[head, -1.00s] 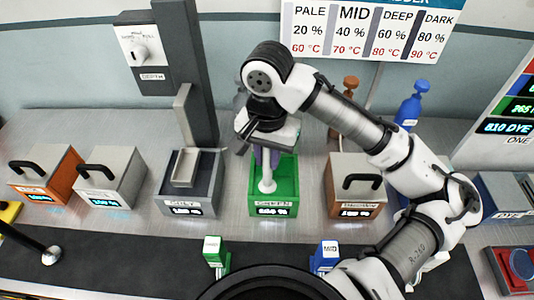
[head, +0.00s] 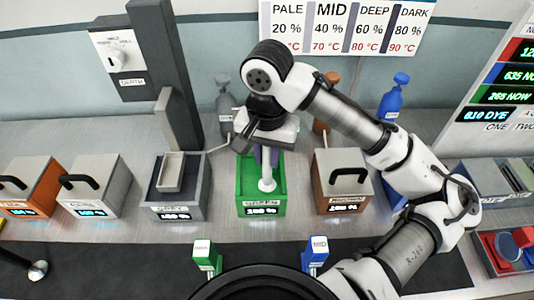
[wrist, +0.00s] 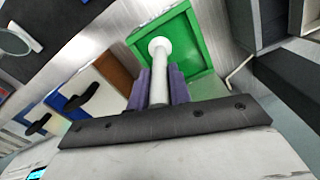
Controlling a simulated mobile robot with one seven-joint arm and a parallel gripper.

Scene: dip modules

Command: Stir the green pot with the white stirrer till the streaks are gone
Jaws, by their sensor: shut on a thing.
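The green pot (head: 243,208) is a square green box with a lit readout, on the grey counter in the middle of the head view. It also shows at the top of the wrist view (wrist: 203,36). My gripper (head: 266,163) is above it, with purple finger pads, shut on the white stirrer (head: 266,180). The pot's inside looks green; I cannot make out streaks.
A grey pot (head: 180,213) stands left of the green pot, a brown pot (head: 342,190) right. Two pots with black handles stand farther left. A blue bottle (head: 391,100) stands behind.

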